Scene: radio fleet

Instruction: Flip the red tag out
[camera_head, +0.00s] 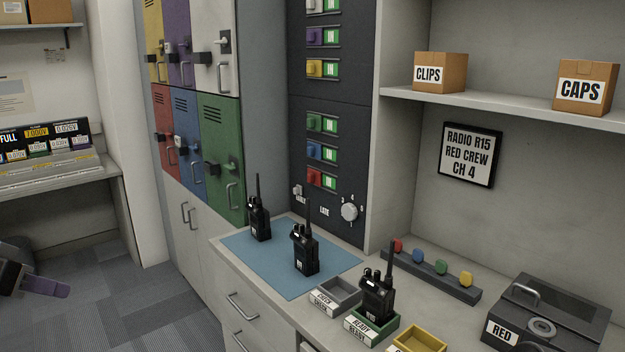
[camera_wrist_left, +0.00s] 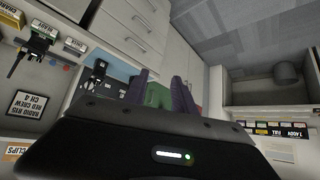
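The red tag (camera_head: 314,178) is the lowest coloured tag on the dark wall panel (camera_head: 338,218), with a green marker (camera_head: 330,182) just to its right. Blue, green, yellow and purple tags sit above it with green markers too. My left gripper (camera_head: 50,287) shows at the lower left edge of the head view, far from the panel, above the floor. In the left wrist view its two purple fingers (camera_wrist_left: 162,92) stand apart with nothing held between them. Green locker surface shows behind them. My right gripper is not in view.
A counter below the panel holds a blue mat (camera_head: 247,251) with two radios and a third radio (camera_head: 377,295) in a green tray. A knob (camera_head: 349,212) sits below the red tag. Coloured lockers (camera_head: 221,150) stand left of the panel. The carpet (camera_head: 150,310) is clear.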

